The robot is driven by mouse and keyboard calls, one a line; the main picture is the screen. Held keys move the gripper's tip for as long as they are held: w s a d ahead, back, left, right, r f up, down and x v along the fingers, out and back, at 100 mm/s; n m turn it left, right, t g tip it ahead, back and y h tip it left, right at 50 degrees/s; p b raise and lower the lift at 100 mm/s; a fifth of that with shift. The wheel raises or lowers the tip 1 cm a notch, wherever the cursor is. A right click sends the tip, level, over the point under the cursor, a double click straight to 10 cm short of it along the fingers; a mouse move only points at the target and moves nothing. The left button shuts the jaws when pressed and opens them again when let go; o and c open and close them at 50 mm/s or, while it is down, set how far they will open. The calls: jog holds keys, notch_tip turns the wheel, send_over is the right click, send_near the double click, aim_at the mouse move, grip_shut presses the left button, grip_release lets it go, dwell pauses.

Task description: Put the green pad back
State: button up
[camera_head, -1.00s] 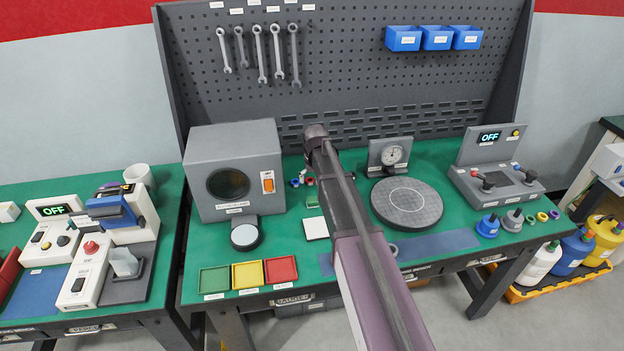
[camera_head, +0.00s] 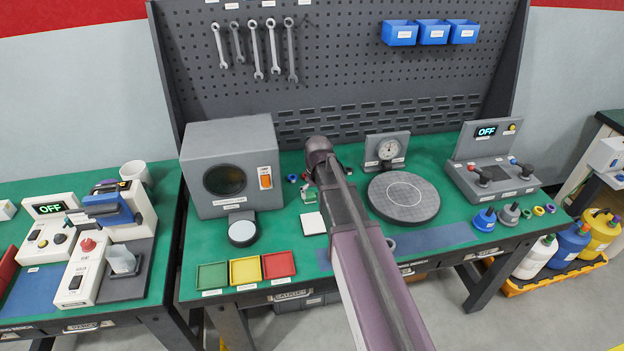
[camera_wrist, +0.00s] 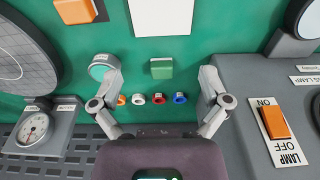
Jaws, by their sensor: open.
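A small green pad (camera_wrist: 161,68) lies on the green bench top, between and beyond my open fingers in the wrist view. In the head view the green pad (camera_head: 308,194) shows just left of my arm, partly hidden. My gripper (camera_wrist: 160,82) is open and empty, its two fingers spread to either side of the pad, apart from it. In the head view my arm hides most of the gripper. A white square plate (camera_head: 314,223) lies nearer the bench front; it also shows at the top of the wrist view (camera_wrist: 160,15).
Several small coloured rings (camera_wrist: 160,99) lie in a row beyond the pad. A teal round piece (camera_wrist: 101,66) is by the left finger. The grey lamp box (camera_head: 232,168) stands left, the round grey plate (camera_head: 404,199) right. Green, yellow and red trays (camera_head: 245,285) line the front.

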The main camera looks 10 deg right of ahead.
jog(key=s+g, duration=0.1)
jog(key=s, duration=1.6)
jog(key=shift+s+a, duration=0.15)
jog(key=shift+s, duration=0.2)
